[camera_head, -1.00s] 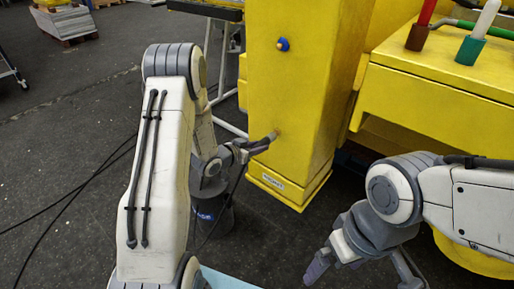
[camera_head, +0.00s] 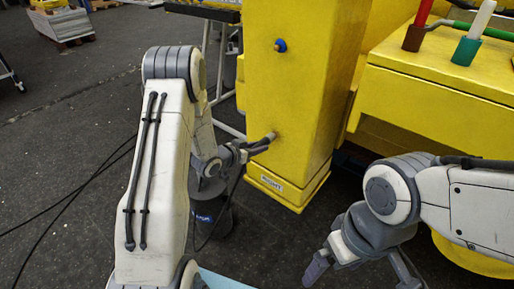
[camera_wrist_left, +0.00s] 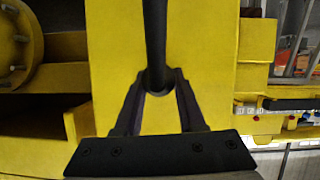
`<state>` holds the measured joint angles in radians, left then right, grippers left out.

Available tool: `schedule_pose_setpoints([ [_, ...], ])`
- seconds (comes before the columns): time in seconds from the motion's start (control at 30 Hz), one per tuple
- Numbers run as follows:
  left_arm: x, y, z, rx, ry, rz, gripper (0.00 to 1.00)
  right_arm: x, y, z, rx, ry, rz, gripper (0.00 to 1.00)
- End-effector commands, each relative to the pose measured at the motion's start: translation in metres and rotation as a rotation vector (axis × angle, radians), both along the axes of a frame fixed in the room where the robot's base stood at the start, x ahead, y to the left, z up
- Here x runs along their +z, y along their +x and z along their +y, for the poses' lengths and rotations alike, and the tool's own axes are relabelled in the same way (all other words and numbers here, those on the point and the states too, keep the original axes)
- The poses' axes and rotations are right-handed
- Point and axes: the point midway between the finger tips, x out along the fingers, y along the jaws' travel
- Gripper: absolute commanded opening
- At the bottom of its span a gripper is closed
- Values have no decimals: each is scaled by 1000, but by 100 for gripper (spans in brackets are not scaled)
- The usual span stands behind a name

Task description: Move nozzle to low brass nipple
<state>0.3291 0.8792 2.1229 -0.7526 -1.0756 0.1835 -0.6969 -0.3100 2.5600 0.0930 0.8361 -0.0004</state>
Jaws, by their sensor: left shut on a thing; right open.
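My left gripper (camera_head: 262,146) is shut on the nozzle, low in front of the yellow boom face. In the left wrist view the nozzle and its dark hose (camera_wrist_left: 156,40) run between the fingertips (camera_wrist_left: 157,88). In the head view the grey nozzle end (camera_head: 270,136) meets or nearly meets the boom face; I cannot tell whether it touches. The low brass nipple is not distinguishable there and seems hidden behind the nozzle end. A blue-capped fitting (camera_head: 280,46) sits higher on the same face. My right gripper (camera_head: 361,279) is open and empty, low at the right, away from the boom.
The yellow boom (camera_head: 300,95) stands upright, with a white label (camera_head: 271,183) near its foot. A yellow block (camera_head: 440,75) at the right carries a red handle and a white handle in a teal socket (camera_head: 466,50). A dark bucket (camera_head: 212,218) and cables lie on the floor.

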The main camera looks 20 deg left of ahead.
Motion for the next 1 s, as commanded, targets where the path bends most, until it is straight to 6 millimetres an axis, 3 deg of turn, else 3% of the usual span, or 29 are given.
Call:
schedule_pose_setpoints([
  [0.43,0,9,-3,0,0,0,0,0,0,0,0,0,0,100],
  [0.47,0,9,-3,0,0,0,47,0,0,0,0,0,0,100],
  [0.53,0,9,-3,0,-1,0,73,0,0,0,0,0,0,100],
  [0.87,0,7,-3,0,0,2,74,0,0,0,0,0,0,100],
  [1.0,5,-3,3,2,0,0,74,-1,0,0,0,0,0,100],
])
